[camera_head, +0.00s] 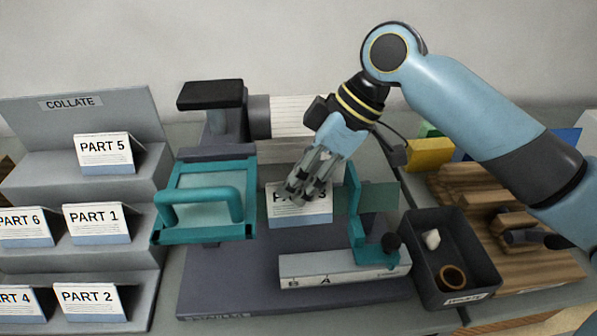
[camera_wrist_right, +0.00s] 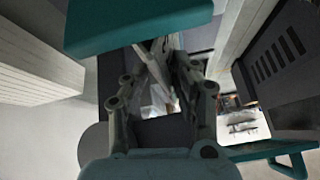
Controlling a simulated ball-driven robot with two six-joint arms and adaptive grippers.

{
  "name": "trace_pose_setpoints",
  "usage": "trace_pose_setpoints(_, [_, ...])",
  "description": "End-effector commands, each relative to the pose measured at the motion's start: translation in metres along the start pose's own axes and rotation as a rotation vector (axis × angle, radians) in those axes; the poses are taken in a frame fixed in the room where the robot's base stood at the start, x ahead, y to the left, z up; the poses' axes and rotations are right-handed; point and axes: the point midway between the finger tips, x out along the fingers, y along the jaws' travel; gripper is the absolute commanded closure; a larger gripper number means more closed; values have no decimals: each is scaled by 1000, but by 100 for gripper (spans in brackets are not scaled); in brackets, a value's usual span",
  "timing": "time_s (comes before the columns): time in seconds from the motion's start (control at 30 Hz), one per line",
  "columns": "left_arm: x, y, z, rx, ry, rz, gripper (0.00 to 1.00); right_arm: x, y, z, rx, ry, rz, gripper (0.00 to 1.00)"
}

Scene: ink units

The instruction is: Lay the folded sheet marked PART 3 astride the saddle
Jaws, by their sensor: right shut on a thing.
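The folded sheet marked PART 3 (camera_head: 300,208) is white with a blue lower band. Its lettering is mostly covered by my right gripper (camera_head: 308,186), with the 3 partly showing. The gripper comes from above right and is shut on the sheet's upper part. In the right wrist view, pale paper (camera_wrist_right: 155,62) shows between the fingers of the gripper (camera_wrist_right: 160,100). The sheet is over the dark machine base (camera_head: 230,275), between a teal frame with a handle (camera_head: 207,205) and a teal upright (camera_head: 356,205). I cannot make out the saddle or whether the sheet touches it.
A grey COLLATE rack (camera_head: 75,160) at left holds several folded sheets, such as PART 5 (camera_head: 104,152). A dark bin (camera_head: 447,228) with small items stands at right, near a wooden board (camera_head: 530,265).

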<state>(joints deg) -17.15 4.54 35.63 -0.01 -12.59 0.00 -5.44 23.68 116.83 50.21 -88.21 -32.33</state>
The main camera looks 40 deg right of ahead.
Motion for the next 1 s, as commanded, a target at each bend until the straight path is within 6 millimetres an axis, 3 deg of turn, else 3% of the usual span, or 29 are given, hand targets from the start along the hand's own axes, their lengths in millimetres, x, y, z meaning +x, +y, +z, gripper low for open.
trace_pose_setpoints(0.8, [-2, 0, 2, 0, -3, 0, 53, 6, 1, 3, 0, 1, -1, 100])
trace_pose_setpoints(0.83, [-2, 0, 2, 0, -3, 0, 53, 6, 1, 3, 0, 1, -1, 71])
trace_pose_setpoints(1.0, [-2, 0, 2, 0, -3, 0, 53, 6, 1, 3, 0, 1, 0, 49])
